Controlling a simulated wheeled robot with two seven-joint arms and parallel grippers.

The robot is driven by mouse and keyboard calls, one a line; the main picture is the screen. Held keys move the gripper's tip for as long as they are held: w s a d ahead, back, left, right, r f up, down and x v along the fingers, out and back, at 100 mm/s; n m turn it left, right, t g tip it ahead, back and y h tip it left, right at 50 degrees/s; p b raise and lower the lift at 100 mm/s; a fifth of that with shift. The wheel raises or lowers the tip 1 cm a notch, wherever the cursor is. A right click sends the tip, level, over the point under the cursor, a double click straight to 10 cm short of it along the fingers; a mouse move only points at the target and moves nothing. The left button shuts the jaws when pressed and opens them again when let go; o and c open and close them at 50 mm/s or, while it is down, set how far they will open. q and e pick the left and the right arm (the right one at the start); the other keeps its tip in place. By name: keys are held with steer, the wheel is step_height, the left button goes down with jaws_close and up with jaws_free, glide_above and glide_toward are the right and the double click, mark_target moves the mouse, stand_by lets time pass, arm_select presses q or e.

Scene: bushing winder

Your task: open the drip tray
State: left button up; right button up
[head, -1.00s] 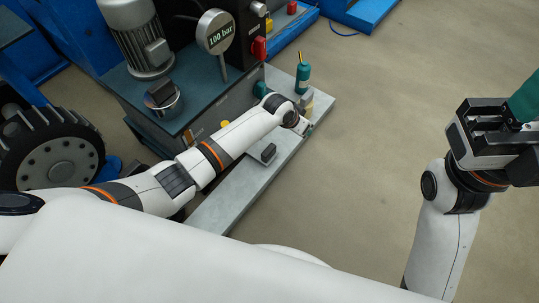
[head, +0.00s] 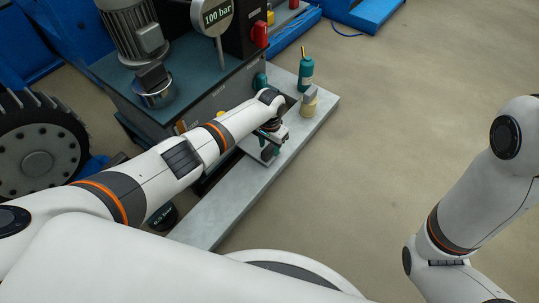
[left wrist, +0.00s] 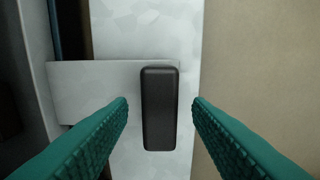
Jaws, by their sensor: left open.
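The black handle (left wrist: 160,108) is a rounded upright bar in the left wrist view, fixed at the end of a pale metal strip that I take for the drip tray (left wrist: 95,90). The strip comes out from the left over a mottled grey metal ledge (left wrist: 145,25). My left gripper (left wrist: 160,103) is open. Its two green ribbed fingers stand on either side of the handle, with a gap on each side. In the head view my left gripper (head: 269,147) is low over the grey ledge (head: 225,205) and mostly hides the handle. My right gripper is out of view.
A teal bottle (head: 306,72) and a small yellowish can (head: 309,103) stand farther along the ledge. The hydraulic unit with its motor (head: 135,35), gauge (head: 218,15) and red knob (head: 259,34) lies left. Open floor (head: 400,120) is at right.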

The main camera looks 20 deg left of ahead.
arm_select(q)
steer(key=shift+f+b, duration=0.75)
steer(key=shift+f, duration=0.6)
steer(key=shift+c, duration=0.2)
jaws_close()
